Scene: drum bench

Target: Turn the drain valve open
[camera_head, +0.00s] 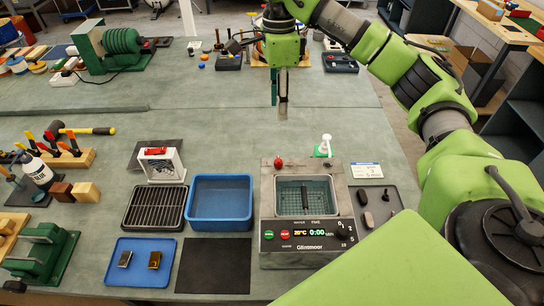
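The ultrasonic cleaner (309,258) stands at the front of the bench, with a steel basin (305,190) and a control panel on its front. A small red knob (279,162) stands up at its back left corner and looks like the drain valve handle; its exact setting is too small to tell. My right gripper (281,100) points down above the bench, beyond the knob in the picture and apart from it. Its fingers show close together, nearly edge-on, with nothing visible held; I cannot tell whether they are open. My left gripper is not in view.
A blue tub (220,222), a black rack (155,222) and a blue tray (120,276) sit left of the cleaner. A white bottle (325,144) stands just behind it, and a grey tray (394,208) lies to its right. The bench middle is largely clear.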

